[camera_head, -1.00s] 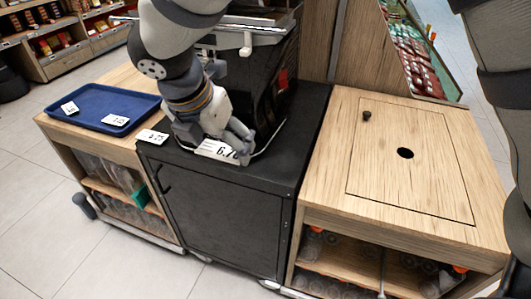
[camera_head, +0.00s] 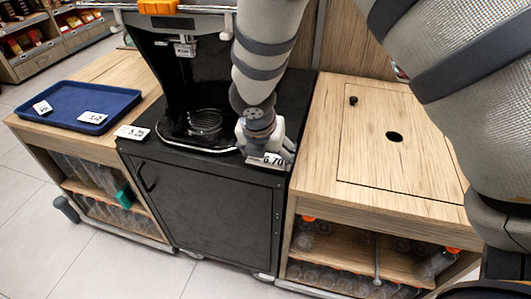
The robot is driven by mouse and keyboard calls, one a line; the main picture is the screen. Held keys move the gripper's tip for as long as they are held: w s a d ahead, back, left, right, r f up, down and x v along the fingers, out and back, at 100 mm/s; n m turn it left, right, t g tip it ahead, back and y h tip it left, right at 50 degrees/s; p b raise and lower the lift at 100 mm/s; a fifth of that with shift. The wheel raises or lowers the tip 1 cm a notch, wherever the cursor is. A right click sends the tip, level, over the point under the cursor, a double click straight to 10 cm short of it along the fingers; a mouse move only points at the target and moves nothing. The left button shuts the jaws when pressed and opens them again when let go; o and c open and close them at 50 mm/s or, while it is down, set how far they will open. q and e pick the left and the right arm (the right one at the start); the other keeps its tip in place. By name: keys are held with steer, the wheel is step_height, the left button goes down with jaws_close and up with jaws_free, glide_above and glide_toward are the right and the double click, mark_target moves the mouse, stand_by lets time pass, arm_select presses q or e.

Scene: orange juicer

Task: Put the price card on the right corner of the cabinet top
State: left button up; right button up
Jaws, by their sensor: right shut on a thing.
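The price card (camera_head: 266,161), white with "6.70" on it, is at the front right part of the black cabinet top (camera_head: 297,98). My right gripper (camera_head: 270,150) is over that corner, shut on the card from behind. The card faces forward near the front edge; whether it touches the top cannot be told. My left gripper is not in view.
A second price card (camera_head: 132,132) lies at the cabinet's front left corner. The black juicer (camera_head: 183,75) stands behind. A blue tray (camera_head: 70,91) with two cards is on the left wooden counter. The right wooden counter (camera_head: 380,185) is mostly clear.

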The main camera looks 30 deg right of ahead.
steer(key=shift+c, duration=0.2)
steer(key=shift+f, duration=0.1)
steer(key=o, duration=1.1)
steer(key=shift+c, duration=0.2)
